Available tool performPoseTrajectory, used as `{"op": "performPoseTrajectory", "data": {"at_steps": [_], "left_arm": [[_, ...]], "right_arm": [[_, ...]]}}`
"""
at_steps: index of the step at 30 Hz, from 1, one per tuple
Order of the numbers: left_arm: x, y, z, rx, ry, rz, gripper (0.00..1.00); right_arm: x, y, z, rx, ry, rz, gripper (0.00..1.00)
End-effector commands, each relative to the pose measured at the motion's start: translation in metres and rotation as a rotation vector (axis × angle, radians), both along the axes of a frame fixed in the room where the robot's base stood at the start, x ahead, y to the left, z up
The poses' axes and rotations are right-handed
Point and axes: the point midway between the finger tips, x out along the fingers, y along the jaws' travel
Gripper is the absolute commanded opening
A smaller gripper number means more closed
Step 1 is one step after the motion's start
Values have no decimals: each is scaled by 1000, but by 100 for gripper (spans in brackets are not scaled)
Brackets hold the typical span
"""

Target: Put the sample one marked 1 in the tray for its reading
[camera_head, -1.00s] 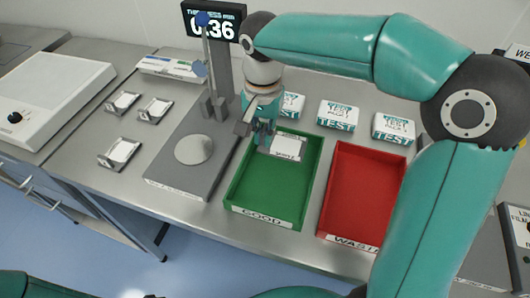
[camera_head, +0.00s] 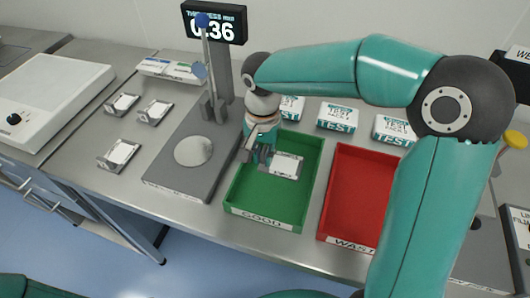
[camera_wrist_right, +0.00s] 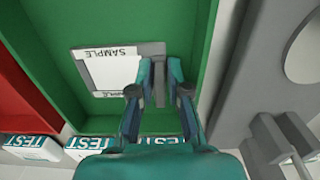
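A white sample card (camera_head: 286,164) marked SAMPLE, with a grey edge and upright tab, is inside the outline of the green tray (camera_head: 265,213) labelled GOOD. My right gripper (camera_head: 262,156) is over that tray. In the right wrist view, its fingers (camera_wrist_right: 160,72) are closed on the grey tab beside the white card (camera_wrist_right: 112,70). I cannot tell whether the card touches the tray floor, and no number is readable on it. The red tray (camera_head: 345,215), labelled WASTE, is empty on the right. My left gripper is not in view.
The thickness gauge (camera_head: 180,178) stands left of the green tray, its display (camera_head: 214,24) reading 0.36. Three other cards (camera_head: 122,151) in grey holders lie further left. Several TEST boxes (camera_head: 338,118) stand behind the trays.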

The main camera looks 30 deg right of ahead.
Motion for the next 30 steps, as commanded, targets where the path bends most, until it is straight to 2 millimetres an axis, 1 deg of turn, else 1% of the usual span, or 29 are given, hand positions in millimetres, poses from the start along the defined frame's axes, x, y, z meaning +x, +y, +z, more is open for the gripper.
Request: {"op": "performPoseTrajectory", "data": {"at_steps": [1,2,10,14,17,20,27,30], "left_arm": [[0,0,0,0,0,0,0],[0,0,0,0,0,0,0],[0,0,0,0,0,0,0],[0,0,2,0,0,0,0],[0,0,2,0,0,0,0],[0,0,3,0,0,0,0],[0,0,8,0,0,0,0],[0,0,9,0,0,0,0]], "right_arm": [[0,0,0,0,0,0,29],[0,0,0,0,0,0,34],[0,0,1,0,0,0,34],[0,0,5,0,-1,-1,34],[1,0,15,0,-4,-1,34],[1,0,31,0,-4,-1,34],[1,0,81,1,-6,-1,34],[1,0,98,0,-4,0,34]]}}
